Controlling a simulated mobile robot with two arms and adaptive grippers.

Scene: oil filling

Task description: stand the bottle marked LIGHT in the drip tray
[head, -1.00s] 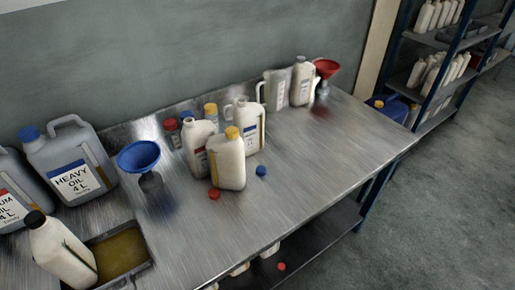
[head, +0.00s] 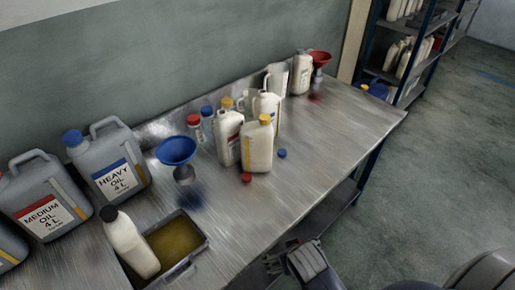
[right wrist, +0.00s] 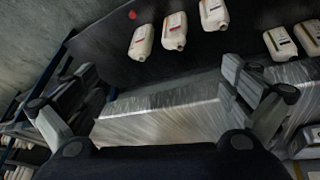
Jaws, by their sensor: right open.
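The drip tray (head: 203,238), a dark metal pan with yellow-brown oil, sits on the bench at the lower left of the head view. A white bottle with a black cap (head: 130,243) stands at the tray's left end; its label is hidden, and I cannot tell whether its base is inside the rim. White bottles stand mid-bench: one with a yellow cap (head: 257,148), one with a red label (head: 229,140) and one behind (head: 267,104). I cannot read LIGHT on any. My right gripper (head: 283,258) is open and empty by the bench's front edge, also in the right wrist view (right wrist: 155,80). My left gripper is out of view.
Grey jugs marked HEAVY OIL (head: 110,168) and MEDIUM OIL (head: 45,205) stand at the left. A blue funnel (head: 177,152) stands behind the tray. Loose red (head: 247,178) and blue (head: 282,153) caps lie on the bench. Bottles (right wrist: 174,30) lie below.

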